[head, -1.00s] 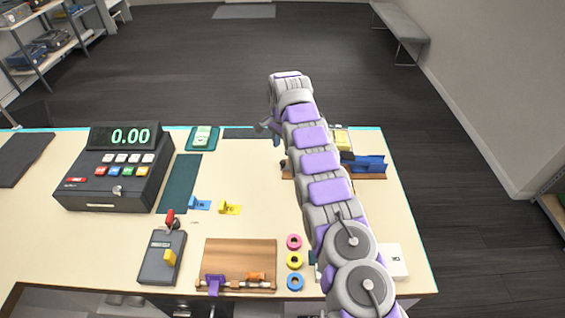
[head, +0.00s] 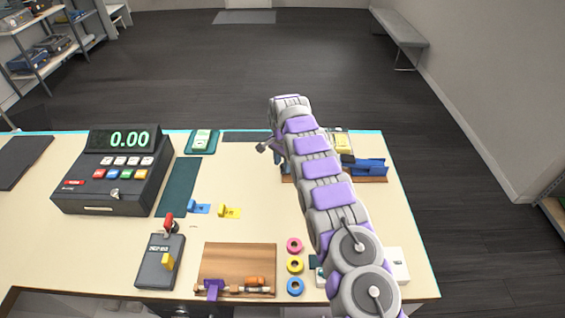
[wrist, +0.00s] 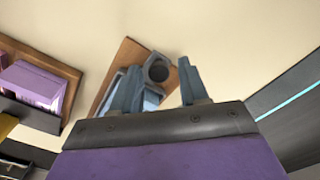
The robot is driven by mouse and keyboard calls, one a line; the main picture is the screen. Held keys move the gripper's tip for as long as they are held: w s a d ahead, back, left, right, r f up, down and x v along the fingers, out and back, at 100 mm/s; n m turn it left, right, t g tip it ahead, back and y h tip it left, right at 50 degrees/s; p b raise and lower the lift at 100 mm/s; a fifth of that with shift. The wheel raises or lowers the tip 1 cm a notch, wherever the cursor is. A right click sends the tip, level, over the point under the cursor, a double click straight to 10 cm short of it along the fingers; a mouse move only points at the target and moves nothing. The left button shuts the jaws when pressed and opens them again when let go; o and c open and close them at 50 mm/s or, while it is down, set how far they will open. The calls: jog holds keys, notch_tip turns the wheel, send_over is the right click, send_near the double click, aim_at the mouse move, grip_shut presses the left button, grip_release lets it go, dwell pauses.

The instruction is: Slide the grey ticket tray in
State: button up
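My gripper (wrist: 160,76) is open in the wrist view, with its two blue-grey fingers apart. A dark grey round knob (wrist: 158,69) shows between the fingertips, over a brown wooden board (wrist: 126,58). A blue-grey piece (wrist: 150,97) lies below the knob, partly hidden by the fingers; I cannot tell whether it is the grey ticket tray. I cannot tell whether the fingers touch the knob. In the head view my gripper (head: 270,144) is partly visible above the counter's far middle, and my arm hides much of the area beneath and to its right.
A cash register (head: 117,170) stands left. A grey lever box (head: 160,262), wooden board (head: 237,260) and coloured rings (head: 295,265) are at the front.

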grip_shut()
dwell(0.3)
jog(key=shift+r, duration=0.1)
jog(key=d+p, duration=0.1)
jog(key=d, duration=0.6)
jog(key=shift+w+d, duration=0.1)
jog(key=shift+d, duration=0.25)
jog(key=shift+a, duration=0.1)
jog(key=shift+c, duration=0.8)
grip_release()
jog(key=o, duration=0.3)
jog(key=shift+d, duration=0.2)
